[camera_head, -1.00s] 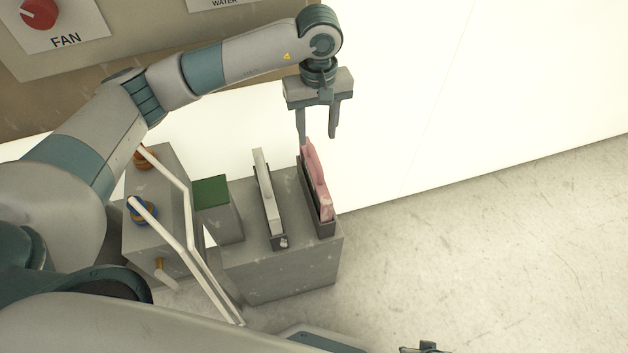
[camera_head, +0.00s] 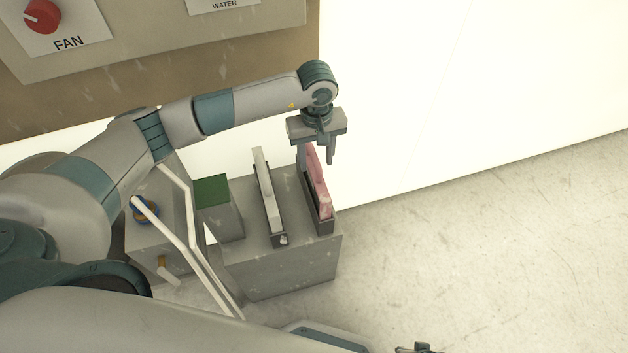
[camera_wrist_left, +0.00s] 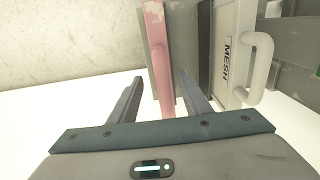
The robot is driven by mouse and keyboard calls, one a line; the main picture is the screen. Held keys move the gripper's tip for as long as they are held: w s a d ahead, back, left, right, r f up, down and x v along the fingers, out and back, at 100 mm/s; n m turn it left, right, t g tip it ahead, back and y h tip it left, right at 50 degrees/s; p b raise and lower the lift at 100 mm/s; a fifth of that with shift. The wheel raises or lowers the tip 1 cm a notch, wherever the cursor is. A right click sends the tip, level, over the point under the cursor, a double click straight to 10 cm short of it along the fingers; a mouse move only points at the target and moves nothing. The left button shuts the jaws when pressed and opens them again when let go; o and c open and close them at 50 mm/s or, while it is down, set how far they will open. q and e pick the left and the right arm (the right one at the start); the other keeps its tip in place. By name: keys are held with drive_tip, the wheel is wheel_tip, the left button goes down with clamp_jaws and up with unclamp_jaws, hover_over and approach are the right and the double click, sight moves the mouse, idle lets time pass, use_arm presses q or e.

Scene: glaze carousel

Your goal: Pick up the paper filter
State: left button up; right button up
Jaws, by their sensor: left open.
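A pink filter (camera_head: 318,182), which I take to be the paper filter though I read no label on it, stands upright in a dark slot holder on the right of a grey block. My left gripper (camera_head: 317,162) is open, pointing down at the filter's far end. In the left wrist view the pink filter (camera_wrist_left: 161,55) shows between the two spread fingers (camera_wrist_left: 160,92); I see no grip on it. A dark part at the bottom edge of the head view seems to be my right gripper (camera_head: 420,349), mostly cut off.
A pale filter (camera_head: 264,190) stands in the neighbouring slot; in the wrist view it is marked MESH (camera_wrist_left: 231,50) and has a handle. A green-topped block (camera_head: 211,191) and white rails (camera_head: 190,235) stand left. The floor (camera_head: 470,250) to the right is clear.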

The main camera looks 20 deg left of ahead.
sight(314, 172)
use_arm(q)
drive_tip(key=shift+f, duration=0.9)
use_arm(e)
drive_tip(key=shift+s+f, duration=0.1)
drive_tip(key=shift+f, duration=0.15)
use_arm(q)
drive_tip(key=shift+f, duration=0.2)
drive_tip(key=f, duration=0.1)
drive_tip(key=f+p, duration=0.1)
drive_tip(key=f, duration=0.1)
drive_tip(key=shift+s+a+f, duration=0.2)
drive_tip(key=shift+f, duration=0.65)
use_arm(e)
drive_tip(key=shift+s+d+f, duration=0.1)
drive_tip(key=shift+s+f, duration=0.1)
drive_tip(key=shift+f, duration=0.3)
drive_tip(key=shift+s+f, duration=0.2)
drive_tip(key=shift+f, duration=0.3)
use_arm(q)
clamp_jaws()
